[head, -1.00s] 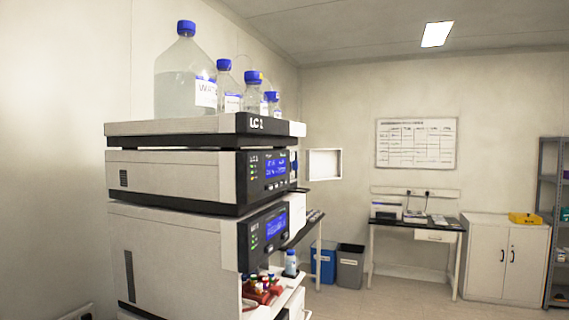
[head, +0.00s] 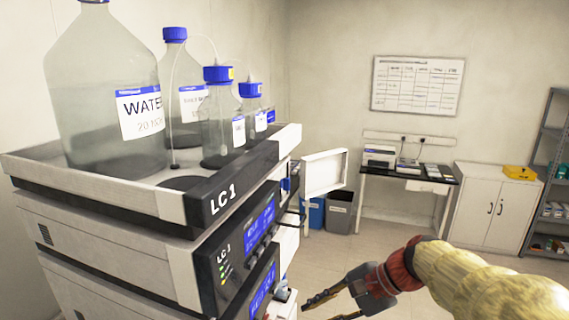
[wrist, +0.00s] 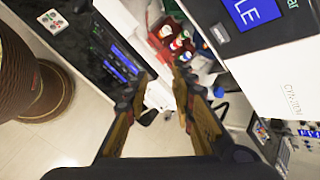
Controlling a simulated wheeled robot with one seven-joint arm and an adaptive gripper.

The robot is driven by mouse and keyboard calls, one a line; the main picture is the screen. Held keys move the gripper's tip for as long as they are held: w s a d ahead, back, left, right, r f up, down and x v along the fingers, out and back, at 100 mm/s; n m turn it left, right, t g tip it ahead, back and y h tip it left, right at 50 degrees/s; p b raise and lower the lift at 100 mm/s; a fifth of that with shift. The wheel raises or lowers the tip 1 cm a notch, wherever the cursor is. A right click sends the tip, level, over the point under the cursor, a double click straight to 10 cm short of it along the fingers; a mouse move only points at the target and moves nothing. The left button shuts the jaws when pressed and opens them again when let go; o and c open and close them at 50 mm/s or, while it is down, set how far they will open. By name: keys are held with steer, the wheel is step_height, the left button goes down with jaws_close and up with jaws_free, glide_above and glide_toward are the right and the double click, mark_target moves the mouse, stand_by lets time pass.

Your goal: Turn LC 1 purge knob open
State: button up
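The LC 1 stack (head: 150,230) stands at the left in the head view, with its name on the top tray's front edge. Its pump module, also marked LC 1, has a lit blue display (head: 257,225). A small white door (head: 323,172) stands open beyond the display. A blue part (head: 286,187) shows near its hinge side, but I cannot tell whether it is the purge knob. My gripper (head: 325,302) is to the right of the stack's front, open and empty. In the wrist view its fingers (wrist: 162,82) are apart, with no knob recognisable between them.
A large water bottle (head: 105,90) and several smaller bottles stand in the top tray. A red rack of capped vials (wrist: 180,45) lies ahead of the fingers in the wrist view. Bins (head: 340,215), a bench and a white cabinet (head: 492,205) stand farther back. Open floor lies between.

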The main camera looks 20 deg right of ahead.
steer(key=w+d+r+m+t+y+p, duration=0.15)
steer(key=w+r+m+t+y, duration=0.3)
steer(key=r, duration=0.75)
steer(key=w+r+m+t+y+p, duration=0.1)
steer(key=w+r+m+y+p, duration=0.15)
steer(key=w+r+m, duration=0.65)
steer(key=a+n, duration=0.1)
steer(key=w+a+r+n, duration=0.1)
steer(key=a, duration=0.1)
steer(key=w+a+r+n, duration=0.1)
steer(key=a, duration=0.1)
steer(key=shift+r, duration=0.1)
steer(key=shift+c, duration=1.3)
steer(key=c, duration=0.4)
